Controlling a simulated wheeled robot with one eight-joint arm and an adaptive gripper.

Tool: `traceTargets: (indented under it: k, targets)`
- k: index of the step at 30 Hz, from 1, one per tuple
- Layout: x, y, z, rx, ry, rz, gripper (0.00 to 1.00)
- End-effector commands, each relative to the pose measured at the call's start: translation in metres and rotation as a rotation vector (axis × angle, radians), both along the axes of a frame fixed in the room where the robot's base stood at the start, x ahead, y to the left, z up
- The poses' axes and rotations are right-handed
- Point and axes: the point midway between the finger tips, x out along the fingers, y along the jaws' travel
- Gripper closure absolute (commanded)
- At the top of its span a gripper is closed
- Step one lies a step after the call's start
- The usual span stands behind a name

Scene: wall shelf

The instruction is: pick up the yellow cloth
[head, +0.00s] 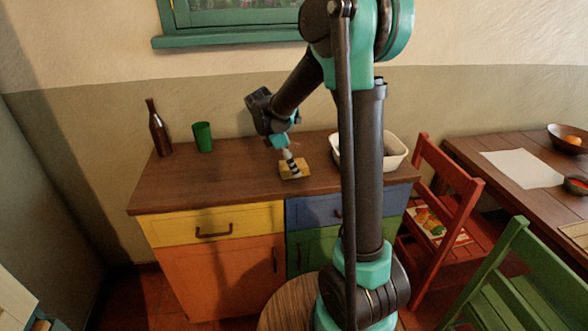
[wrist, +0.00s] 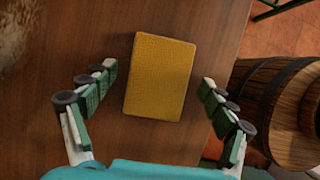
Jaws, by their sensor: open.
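The yellow cloth (wrist: 160,78) is a flat, folded-looking rectangle lying on the brown wooden counter top. In the wrist view it sits between and slightly beyond my open fingers, with bare wood on both sides of it. In the head view the cloth (head: 301,167) is partly hidden by my gripper (head: 289,166), which points down over it. My gripper (wrist: 156,95) is open and its fingers look apart from the cloth. I cannot tell the exact height of the fingertips above the counter.
On the counter (head: 235,178), a dark bottle (head: 158,130) and a green cup (head: 203,137) stand at the back left. A white basin (head: 394,158) is at the right, partly behind my arm. A barrel (wrist: 290,105) stands past the counter edge. Wood around the cloth is clear.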

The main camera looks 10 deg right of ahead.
Motion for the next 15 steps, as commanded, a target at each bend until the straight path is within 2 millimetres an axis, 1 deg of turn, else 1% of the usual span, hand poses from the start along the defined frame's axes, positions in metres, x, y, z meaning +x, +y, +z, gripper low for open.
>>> traceTargets:
  k: [14,15]
  targets:
    - [0.0000,0.0000,-0.0029,0.000,0.000,0.000,0.16]
    - [0.0000,0.0000,-0.0029,0.000,0.000,0.000,0.20]
